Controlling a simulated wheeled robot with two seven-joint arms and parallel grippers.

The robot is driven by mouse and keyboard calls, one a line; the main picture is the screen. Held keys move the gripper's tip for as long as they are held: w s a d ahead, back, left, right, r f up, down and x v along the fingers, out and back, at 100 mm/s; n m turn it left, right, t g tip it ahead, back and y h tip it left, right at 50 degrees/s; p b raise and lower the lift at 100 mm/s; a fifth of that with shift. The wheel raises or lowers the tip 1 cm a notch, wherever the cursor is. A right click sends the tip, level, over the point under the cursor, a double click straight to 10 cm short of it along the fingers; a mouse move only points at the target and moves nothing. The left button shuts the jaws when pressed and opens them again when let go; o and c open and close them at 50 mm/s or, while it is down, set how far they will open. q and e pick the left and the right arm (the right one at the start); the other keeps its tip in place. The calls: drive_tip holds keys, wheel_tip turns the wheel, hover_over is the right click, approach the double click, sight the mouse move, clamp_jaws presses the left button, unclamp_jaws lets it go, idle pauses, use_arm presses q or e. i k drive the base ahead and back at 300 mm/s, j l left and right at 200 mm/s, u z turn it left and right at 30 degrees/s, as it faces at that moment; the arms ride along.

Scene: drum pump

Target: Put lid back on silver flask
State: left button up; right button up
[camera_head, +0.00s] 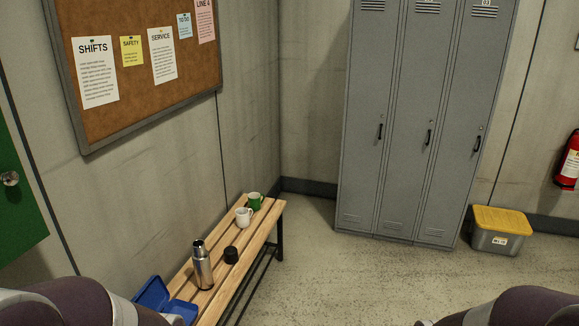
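The silver flask (202,268) stands upright on the wooden bench, with a dark neck at its top. A small black lid (231,255) sits on the bench just to the right of the flask, apart from it. Parts of my two arms show at the bottom left and bottom right edges. Neither gripper is in view.
The slatted bench (265,222) runs along the left wall. A white mug (243,217) and a green mug (255,200) stand behind the lid. An open blue box (153,294) is at the near end. Grey lockers (410,130) and a yellow-lidded bin (500,231) stand beyond open floor.

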sight(200, 256)
drive_tip(key=i+l+z, duration=0.1)
drive_tip(key=i, duration=0.5)
drive_tip(key=i+l+z, duration=0.1)
drive_tip(key=i+l, duration=0.15)
drive_tip(key=i, duration=0.4)
drive_tip(key=i+l+z, duration=0.1)
drive_tip(key=i, duration=0.55)
drive_tip(key=i+u, duration=0.35)
drive_tip(key=u, duration=0.15)
drive_tip(key=i+l+u, duration=0.2)
drive_tip(key=i+u, duration=0.25)
drive_tip(key=i+l+u, duration=0.2)
drive_tip(key=u, duration=0.3)
drive_tip(key=i+u, duration=0.2)
drive_tip(key=u, duration=0.25)
drive_tip(key=i+l+u, duration=0.15)
drive_tip(key=u, duration=0.35)
drive_tip(key=i+l+u, duration=0.15)
drive_tip(key=u, duration=0.3)
drive_tip(key=i+l+u, duration=0.1)
drive_tip(key=u, duration=0.4)
drive_tip(key=l+u, duration=0.45)
drive_tip(key=i+j, duration=0.05)
drive_tip(key=j, duration=0.05)
